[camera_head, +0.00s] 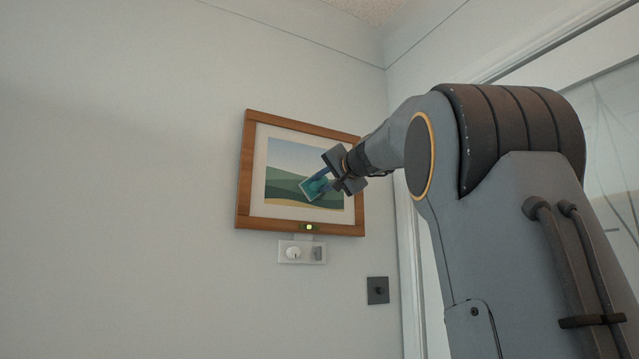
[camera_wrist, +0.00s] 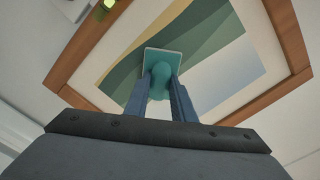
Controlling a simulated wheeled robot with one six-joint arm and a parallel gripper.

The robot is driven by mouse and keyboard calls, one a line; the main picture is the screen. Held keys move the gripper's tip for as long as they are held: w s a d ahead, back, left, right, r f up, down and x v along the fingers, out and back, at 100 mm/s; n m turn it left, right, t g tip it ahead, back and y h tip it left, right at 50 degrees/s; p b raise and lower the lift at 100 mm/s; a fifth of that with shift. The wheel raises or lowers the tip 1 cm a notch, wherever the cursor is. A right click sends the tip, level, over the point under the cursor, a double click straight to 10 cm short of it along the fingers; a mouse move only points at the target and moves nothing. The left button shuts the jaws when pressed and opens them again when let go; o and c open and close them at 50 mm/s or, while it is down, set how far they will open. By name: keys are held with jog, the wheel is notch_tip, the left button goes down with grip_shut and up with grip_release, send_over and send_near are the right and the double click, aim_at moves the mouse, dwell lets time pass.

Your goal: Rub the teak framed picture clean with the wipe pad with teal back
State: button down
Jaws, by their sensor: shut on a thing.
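The teak framed picture (camera_head: 276,118) hangs on the wall, with a white mat and a green landscape print. Its wooden frame also shows in the wrist view (camera_wrist: 277,97). My gripper (camera_head: 323,184) is in front of the lower right part of the print. It is shut on the teal knob of the wipe pad (camera_head: 310,188). In the wrist view the pad (camera_wrist: 150,56) sits between the two blue-grey fingers (camera_wrist: 160,88), its plate flat toward the print. I cannot tell for sure whether the pad touches the picture. No clear dirt shows on the print.
A small green-lit box (camera_head: 309,227) sits at the frame's lower edge. Below it is a white wall plate (camera_head: 302,252) with a dial and a switch. A dark square plate (camera_head: 378,290) is lower right, beside a white door frame (camera_head: 411,270). The wall at left is bare.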

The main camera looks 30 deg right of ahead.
jog(key=shift+d, duration=0.85)
jog(key=shift+d, duration=0.1)
jog(key=d, duration=0.2)
jog(key=shift+w+d, duration=0.1)
jog(key=shift+d, duration=0.2)
jog(key=shift+b, duration=0.4)
jog(key=shift+a, duration=1.35)
